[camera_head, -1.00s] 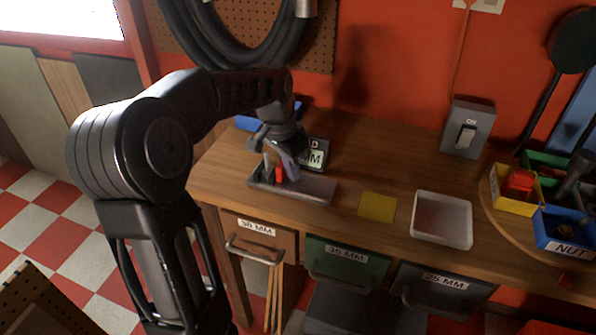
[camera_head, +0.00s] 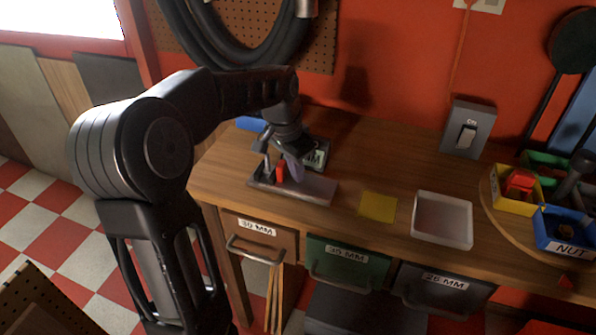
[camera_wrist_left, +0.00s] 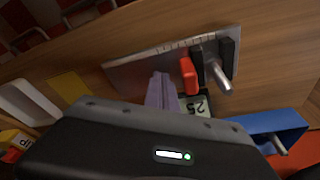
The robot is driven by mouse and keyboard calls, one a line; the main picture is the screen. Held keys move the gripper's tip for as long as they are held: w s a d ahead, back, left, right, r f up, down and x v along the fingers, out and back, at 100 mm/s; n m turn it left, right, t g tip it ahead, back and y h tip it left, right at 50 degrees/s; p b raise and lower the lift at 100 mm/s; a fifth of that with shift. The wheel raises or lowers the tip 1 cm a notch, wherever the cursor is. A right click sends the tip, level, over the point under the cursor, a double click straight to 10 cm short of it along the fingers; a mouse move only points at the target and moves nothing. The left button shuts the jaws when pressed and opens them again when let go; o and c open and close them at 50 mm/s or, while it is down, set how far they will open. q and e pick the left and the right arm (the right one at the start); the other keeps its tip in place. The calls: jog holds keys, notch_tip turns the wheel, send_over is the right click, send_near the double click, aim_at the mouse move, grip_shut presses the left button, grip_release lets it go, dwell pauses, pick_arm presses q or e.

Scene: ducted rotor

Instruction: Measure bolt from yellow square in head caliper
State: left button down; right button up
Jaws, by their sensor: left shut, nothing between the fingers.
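The caliper (camera_head: 312,190) is a grey metal plate with a ruled scale, lying at the left of the bench; it also shows in the left wrist view (camera_wrist_left: 135,72). Its red slider (camera_wrist_left: 187,75) stands on the plate beside dark jaw blocks. A grey metal bolt (camera_wrist_left: 220,74) sticks up at the dark jaws; whether both jaws touch it I cannot tell. The display (camera_wrist_left: 200,104) behind is partly hidden, with digits like 25. My left gripper (camera_head: 294,170) is shut and empty, its fingertips beside the red slider. The yellow square (camera_head: 377,207) is bare. My right gripper is not in view.
Yellow, green and blue bins (camera_head: 566,243) stand on a round board at the right. A switch box (camera_head: 468,130) stands at the wall. A blue object (camera_head: 250,124) lies behind the caliper.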

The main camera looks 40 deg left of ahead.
pick_arm(q)
jog(key=shift+r, duration=0.25)
notch_tip(320, 180, up, 3)
jog(key=p, duration=0.2)
jog(key=shift+p, duration=0.35)
notch_tip(320, 180, up, 5)
jog(key=p, duration=0.3)
jog(key=shift+f, duration=0.2)
